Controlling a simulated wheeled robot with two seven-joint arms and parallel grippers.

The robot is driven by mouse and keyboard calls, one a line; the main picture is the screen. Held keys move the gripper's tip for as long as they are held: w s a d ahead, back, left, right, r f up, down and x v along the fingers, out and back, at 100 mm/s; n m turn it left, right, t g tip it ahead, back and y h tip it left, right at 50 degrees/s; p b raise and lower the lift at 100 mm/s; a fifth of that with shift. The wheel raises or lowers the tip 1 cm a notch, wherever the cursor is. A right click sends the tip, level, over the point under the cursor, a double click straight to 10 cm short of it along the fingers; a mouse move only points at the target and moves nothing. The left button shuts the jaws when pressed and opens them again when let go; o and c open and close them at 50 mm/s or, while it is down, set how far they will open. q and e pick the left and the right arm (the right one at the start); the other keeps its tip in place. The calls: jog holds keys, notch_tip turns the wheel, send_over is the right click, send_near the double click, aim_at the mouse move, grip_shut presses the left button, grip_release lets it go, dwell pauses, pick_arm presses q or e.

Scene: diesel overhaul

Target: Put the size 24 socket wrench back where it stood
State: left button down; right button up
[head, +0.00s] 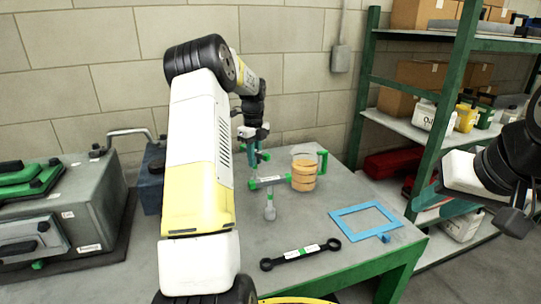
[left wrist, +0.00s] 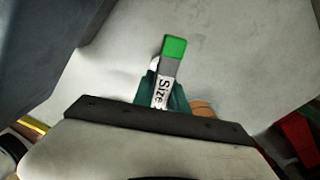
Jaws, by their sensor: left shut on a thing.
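The socket wrench (head: 268,181) is a T-shaped tool with a green-ended crossbar, a white label and a short grey shaft pointing down. My left gripper (head: 255,172) is shut on its crossbar over the workbench (head: 215,255). I cannot tell whether the shaft's lower end touches the bench. In the left wrist view the wrench's green end and a label reading "Size" (left wrist: 162,92) stick out between the teal fingers (left wrist: 160,98); the number is hidden. My right gripper (head: 425,195) is at the right edge, clear of the bench, its opening unclear.
A blue frame (head: 366,221) and a black double-ended spanner (head: 300,254) lie on the bench. A grey engine block (head: 60,220) is left. A green shelf rack (head: 455,90) stands right.

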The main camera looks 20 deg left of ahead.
pick_arm(q)
jog(key=shift+f, duration=0.65)
jog(key=c, duration=0.7)
grip_release()
jog(key=shift+r, duration=4.5)
